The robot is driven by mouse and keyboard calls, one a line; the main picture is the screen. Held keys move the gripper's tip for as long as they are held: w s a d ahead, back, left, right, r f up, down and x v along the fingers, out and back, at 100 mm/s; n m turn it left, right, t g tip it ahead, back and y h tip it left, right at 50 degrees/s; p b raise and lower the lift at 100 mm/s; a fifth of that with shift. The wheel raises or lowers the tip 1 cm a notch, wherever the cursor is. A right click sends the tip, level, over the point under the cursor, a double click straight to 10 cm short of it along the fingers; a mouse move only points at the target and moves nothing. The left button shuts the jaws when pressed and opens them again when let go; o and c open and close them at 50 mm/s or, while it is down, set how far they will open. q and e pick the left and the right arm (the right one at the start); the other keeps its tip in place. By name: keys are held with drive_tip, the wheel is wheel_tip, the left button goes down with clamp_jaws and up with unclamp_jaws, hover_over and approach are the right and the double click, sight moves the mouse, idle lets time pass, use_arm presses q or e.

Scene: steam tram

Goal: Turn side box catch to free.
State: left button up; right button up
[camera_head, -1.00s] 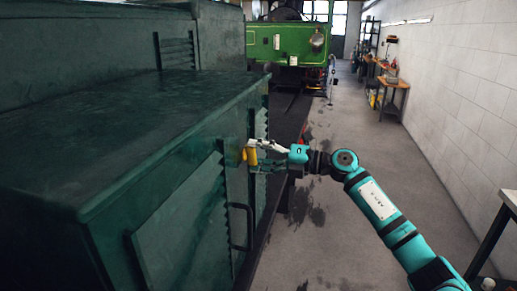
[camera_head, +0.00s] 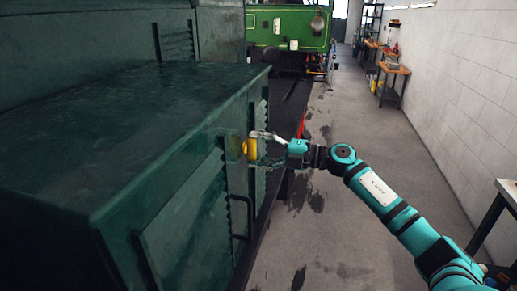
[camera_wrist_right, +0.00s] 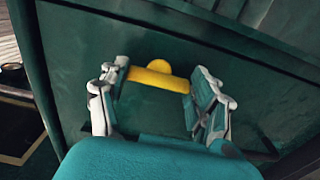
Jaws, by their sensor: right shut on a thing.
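The side box catch (camera_head: 252,150) is a yellow bar on a round yellow boss, on the side of the dark green box (camera_head: 170,205). In the head view the bar stands about upright. My right gripper (camera_head: 258,149) reaches it from the right, with one finger above and one below. In the right wrist view the yellow catch (camera_wrist_right: 158,80) lies across between the two fingertips, its boss behind it. The right gripper is shut on the bar end to end. My left gripper is not in view.
A dark handle (camera_head: 241,218) stands out from the box side below the catch. A green locomotive (camera_head: 290,28) stands at the back. Workbenches (camera_head: 394,70) line the white wall on the right. The floor (camera_head: 335,200) between is clear.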

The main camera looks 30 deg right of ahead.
drive_tip(key=o, duration=1.2)
drive_tip(key=shift+d, duration=0.1)
drive_tip(key=v, duration=1.2)
drive_tip(key=shift+w, duration=0.1)
